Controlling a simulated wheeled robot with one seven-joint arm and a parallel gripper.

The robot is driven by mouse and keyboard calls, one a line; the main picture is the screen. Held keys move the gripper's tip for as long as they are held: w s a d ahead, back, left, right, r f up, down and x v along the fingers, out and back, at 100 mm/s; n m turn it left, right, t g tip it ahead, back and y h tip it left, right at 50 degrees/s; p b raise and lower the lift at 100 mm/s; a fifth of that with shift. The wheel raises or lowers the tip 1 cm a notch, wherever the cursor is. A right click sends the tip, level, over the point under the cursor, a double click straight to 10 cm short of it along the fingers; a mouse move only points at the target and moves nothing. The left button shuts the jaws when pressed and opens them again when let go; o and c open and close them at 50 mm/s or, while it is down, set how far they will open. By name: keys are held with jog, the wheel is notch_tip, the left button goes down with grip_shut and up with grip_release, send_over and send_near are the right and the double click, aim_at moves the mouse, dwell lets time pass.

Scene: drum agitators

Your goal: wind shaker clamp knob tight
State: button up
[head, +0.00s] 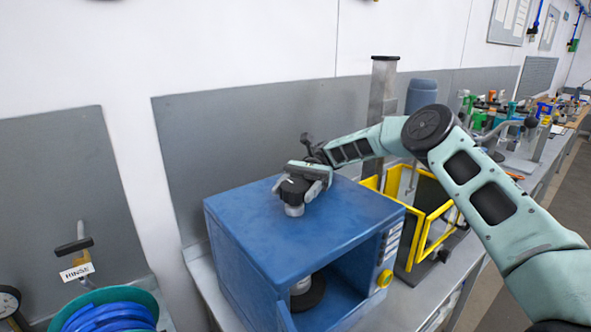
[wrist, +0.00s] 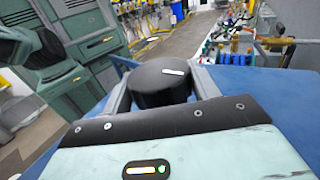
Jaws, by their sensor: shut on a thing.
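The shaker (head: 300,240) is a blue box with an open front, standing on the bench. Its clamp knob (wrist: 160,84) is black and round with a short white mark on top, seen between my fingers in the wrist view. In the head view the knob is mostly hidden by my gripper (head: 305,188), with a pale collar (head: 294,210) showing below it on the shaker's top. My gripper reaches down over the top and is shut on the knob, one finger on each side. Inside the shaker, a dark round plate on a pale post (head: 305,291) shows.
A yellow-framed guard (head: 432,240) stands open just right of the shaker, with a grey column (head: 383,90) behind. A blue hose coil (head: 108,315) and a RINSE sign (head: 77,271) are at the lower left. Several coloured items crowd the far bench. The shaker's top around the knob is clear.

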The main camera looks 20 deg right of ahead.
jog(key=shift+r+n+g+h+p, duration=0.25)
jog(key=shift+n+g+h+p, duration=0.15)
jog(key=shift+p, duration=0.8)
jog(key=shift+f+p, duration=0.2)
jog(key=shift+p, duration=0.15)
jog(key=o, duration=1)
jog(key=shift+c, duration=0.2)
